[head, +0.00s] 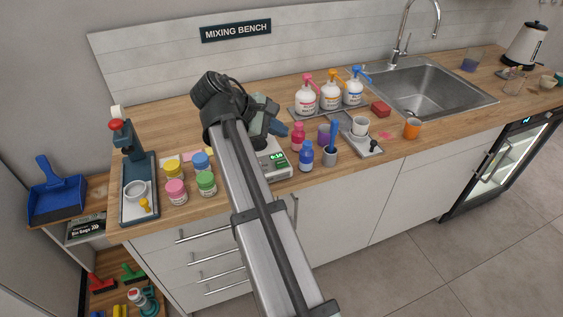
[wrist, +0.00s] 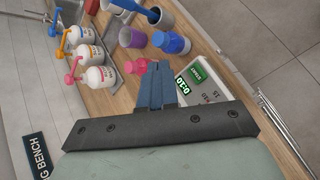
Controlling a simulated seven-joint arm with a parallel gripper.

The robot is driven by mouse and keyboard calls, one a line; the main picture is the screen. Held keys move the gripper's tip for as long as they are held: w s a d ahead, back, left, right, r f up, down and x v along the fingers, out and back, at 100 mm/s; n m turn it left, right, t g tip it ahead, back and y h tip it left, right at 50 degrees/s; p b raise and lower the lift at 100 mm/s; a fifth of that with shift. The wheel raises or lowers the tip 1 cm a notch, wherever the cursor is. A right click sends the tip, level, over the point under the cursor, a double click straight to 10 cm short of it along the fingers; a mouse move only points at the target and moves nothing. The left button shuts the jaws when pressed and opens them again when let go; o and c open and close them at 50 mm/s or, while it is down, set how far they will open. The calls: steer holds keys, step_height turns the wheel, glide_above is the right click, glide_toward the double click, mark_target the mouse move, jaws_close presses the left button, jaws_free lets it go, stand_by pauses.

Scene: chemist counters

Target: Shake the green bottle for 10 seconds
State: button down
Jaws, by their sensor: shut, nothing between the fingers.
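A small green jar (head: 206,183) with a green lid stands upright at the front left of the counter in the head view. I see no other green bottle; my arm hides part of the counter. My gripper (head: 284,129) is above the counter beside the pink bottle, right of the green jar and apart from it. In the wrist view my gripper (wrist: 158,68) has its blue-grey fingers together with nothing between them. The green jar is not in the wrist view.
A pink jar (head: 175,191), yellow jar (head: 171,169) and blue-lidded jar (head: 201,162) crowd the green one. Pump bottles (head: 330,97) stand behind.

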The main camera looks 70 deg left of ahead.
mark_target(278, 164)
steer(key=shift+f, duration=3.7)
steer(key=shift+f, duration=0.1)
steer(key=shift+f, duration=0.35)
